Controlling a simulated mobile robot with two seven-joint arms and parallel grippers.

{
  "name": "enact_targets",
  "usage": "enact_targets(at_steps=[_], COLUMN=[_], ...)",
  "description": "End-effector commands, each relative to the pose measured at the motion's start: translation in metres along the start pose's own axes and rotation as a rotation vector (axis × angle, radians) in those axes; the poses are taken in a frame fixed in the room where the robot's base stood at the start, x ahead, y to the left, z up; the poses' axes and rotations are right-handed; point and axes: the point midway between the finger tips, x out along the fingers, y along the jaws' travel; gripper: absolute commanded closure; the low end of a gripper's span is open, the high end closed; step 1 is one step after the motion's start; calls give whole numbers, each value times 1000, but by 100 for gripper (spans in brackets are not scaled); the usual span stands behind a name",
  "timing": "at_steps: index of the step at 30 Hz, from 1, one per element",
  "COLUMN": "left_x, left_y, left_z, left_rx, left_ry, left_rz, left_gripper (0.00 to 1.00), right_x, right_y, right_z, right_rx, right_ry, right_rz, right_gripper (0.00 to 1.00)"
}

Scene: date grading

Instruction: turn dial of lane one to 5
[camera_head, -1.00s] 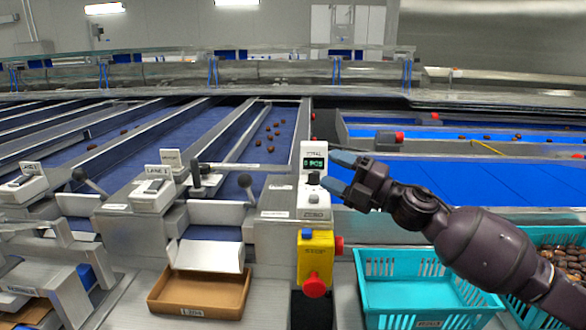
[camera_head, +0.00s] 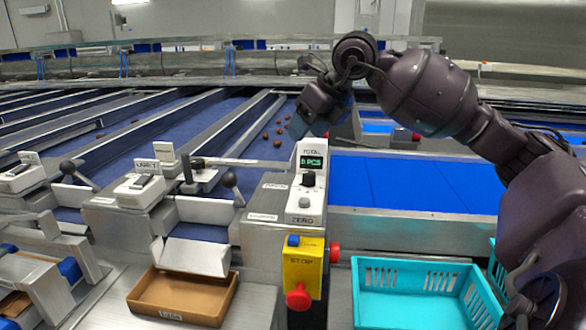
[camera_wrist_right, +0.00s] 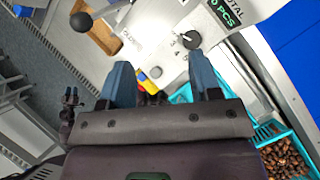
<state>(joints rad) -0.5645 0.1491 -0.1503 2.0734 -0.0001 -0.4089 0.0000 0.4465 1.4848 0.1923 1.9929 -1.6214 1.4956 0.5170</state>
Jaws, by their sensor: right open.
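A grey counter panel (camera_head: 309,185) labelled TOTAL and ZERO has a green display and a black dial knob (camera_head: 309,178). The knob also shows in the right wrist view (camera_wrist_right: 192,39), with small markings beside it. A white box (camera_head: 135,193) with a dark slot on top stands to the left, behind it a label (camera_head: 146,165) that seems to read LANE 1. I cannot tell a dial setting. My right gripper (camera_head: 322,116) is above and behind the panel, apart from it, pointing down. Its two blue fingers (camera_wrist_right: 158,64) are spread and empty.
A yellow stop box (camera_head: 303,262) with red buttons is below the panel. Ball-topped levers (camera_head: 229,181) stand left of it. A brown tray (camera_head: 225,300) and a turquoise crate (camera_head: 410,264) are in front. Blue belts carry a few dates.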

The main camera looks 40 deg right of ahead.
Motion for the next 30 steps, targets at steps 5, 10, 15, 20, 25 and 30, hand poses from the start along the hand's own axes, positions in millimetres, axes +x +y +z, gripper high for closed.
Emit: enact_targets(at_steps=[5, 10, 15, 20, 25, 30], left_x=[0, 3, 4, 6, 7, 8], left_y=[2, 1, 1, 1, 2, 2], left_z=[-2, -5, -1, 5, 8, 7], left_rx=[-7, -3, 1, 3, 6, 7], left_ry=[3, 9, 5, -6, -11, -7], left_rz=[0, 1, 2, 4, 5, 7], left_gripper=[57, 57, 57, 57, 57, 57], right_x=[-3, -1, 16, 44, 71, 91], right_y=[-25, -29, -31, -36, -40, -44], right_z=[-18, -25, -28, -32, -36, -39], right_rx=[68, 107, 111, 111, 110, 109], right_ry=[104, 143, 144, 146, 145, 143], right_rz=[-156, -183, -179, -177, -178, -178], right_gripper=[43, 43, 43, 43, 43, 43])
